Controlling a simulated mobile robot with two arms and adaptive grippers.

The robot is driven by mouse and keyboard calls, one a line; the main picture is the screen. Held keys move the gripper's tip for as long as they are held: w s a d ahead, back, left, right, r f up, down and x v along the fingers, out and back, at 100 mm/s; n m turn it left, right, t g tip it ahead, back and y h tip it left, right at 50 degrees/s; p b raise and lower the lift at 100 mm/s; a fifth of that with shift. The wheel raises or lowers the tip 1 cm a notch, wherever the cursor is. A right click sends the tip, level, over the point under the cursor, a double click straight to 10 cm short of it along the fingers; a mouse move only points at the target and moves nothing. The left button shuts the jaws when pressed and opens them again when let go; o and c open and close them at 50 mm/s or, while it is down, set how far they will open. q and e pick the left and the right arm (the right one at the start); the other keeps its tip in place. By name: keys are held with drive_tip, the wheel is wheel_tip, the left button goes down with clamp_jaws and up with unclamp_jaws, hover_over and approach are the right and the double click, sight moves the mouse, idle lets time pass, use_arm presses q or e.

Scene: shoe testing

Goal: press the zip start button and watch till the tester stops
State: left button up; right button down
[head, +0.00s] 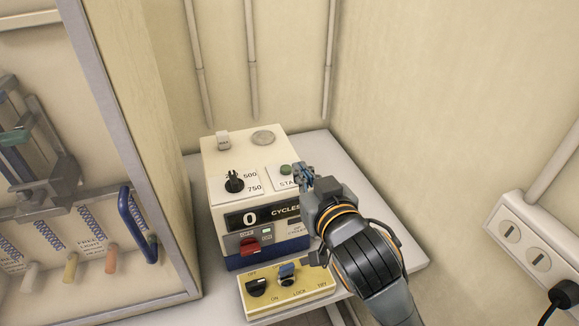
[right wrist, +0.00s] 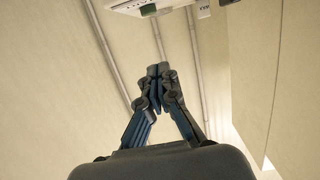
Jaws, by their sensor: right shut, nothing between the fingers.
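The cream control box (head: 216,170) stands on a grey shelf in the head view. Its green start button (head: 286,170) sits on a plate with the partly hidden label "STA". The counter display (head: 255,219) reads 0 beside the word CYCLES. My right gripper (head: 303,176) is shut and empty, with its fingertips just right of the green button. I cannot tell whether they touch the box. In the right wrist view the shut fingertips (right wrist: 158,70) are below the box's edge (right wrist: 130,4), seen at the top. My left gripper is not in view.
A black dial (head: 234,182) is on the box top and a red switch (head: 249,245) on its front. A yellow panel (head: 300,293) with knobs is in front. A cabinet with a blue handle (head: 137,225) stands left; sockets (head: 528,245) are on the right wall.

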drive_tip(key=p, duration=0.3)
hover_over(289, 180)
drive_tip(key=shift+w+f, duration=0.15)
drive_tip(key=shift+f, duration=0.55)
wheel_tip(289, 180, down, 3)
drive_tip(key=shift+r, duration=0.1)
drive_tip(key=shift+d+f, duration=0.1)
drive_tip(key=shift+f, duration=0.6)
